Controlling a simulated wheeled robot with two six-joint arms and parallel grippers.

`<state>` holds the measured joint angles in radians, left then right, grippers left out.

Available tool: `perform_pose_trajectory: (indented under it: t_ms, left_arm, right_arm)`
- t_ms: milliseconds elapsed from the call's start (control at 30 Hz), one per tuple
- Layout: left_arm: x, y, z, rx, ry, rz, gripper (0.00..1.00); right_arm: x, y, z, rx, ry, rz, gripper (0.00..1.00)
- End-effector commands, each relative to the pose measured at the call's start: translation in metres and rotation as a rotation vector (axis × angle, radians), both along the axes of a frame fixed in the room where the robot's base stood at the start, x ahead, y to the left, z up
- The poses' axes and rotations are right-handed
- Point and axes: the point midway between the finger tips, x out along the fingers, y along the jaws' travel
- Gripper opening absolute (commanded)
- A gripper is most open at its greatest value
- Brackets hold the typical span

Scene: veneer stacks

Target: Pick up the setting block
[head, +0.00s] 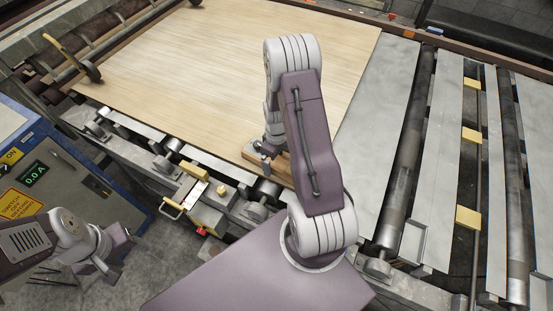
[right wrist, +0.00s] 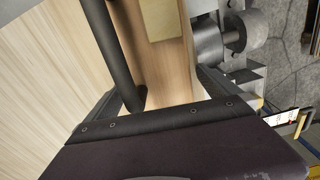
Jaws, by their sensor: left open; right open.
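The setting block (head: 281,166) is a brown wooden piece at the front edge of the veneer sheet in the head view, partly hidden by my right arm. In the right wrist view the wooden block (right wrist: 163,65) lies between the dark fingers, with a paler patch at its far end. My right gripper (head: 265,152) is open right at the block; I cannot tell whether a finger touches it. My left gripper (head: 108,262) is open and empty, low at the left over the floor, well away from the block.
The large pale veneer sheet (head: 220,50) covers the machine bed. A blue control cabinet (head: 70,165) stands at left. A yellow-framed device (head: 186,192) sits at the front rail. Metal plates and rollers (head: 410,150) run along the right.

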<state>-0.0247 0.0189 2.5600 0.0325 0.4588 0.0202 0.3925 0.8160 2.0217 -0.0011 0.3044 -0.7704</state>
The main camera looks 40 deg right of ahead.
Motion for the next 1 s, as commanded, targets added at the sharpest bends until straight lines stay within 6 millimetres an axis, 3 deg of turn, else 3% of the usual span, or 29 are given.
perform_pose_trajectory:
  t_ms: [267,600,1000]
  left_arm:
    - [0.000,0.000,0.000,0.000,0.000,0.000,0.52]
    - [0.000,0.000,0.000,0.000,0.000,0.000,0.52]
    - [0.000,0.000,-0.002,0.000,0.000,0.000,0.52]
  right_arm:
    - [0.000,0.000,-0.005,-0.001,-0.001,0.000,0.97]
    - [0.000,0.000,-0.005,-0.001,0.000,0.000,0.04]
    - [0.001,-0.001,0.006,-0.002,-0.004,0.000,0.04]
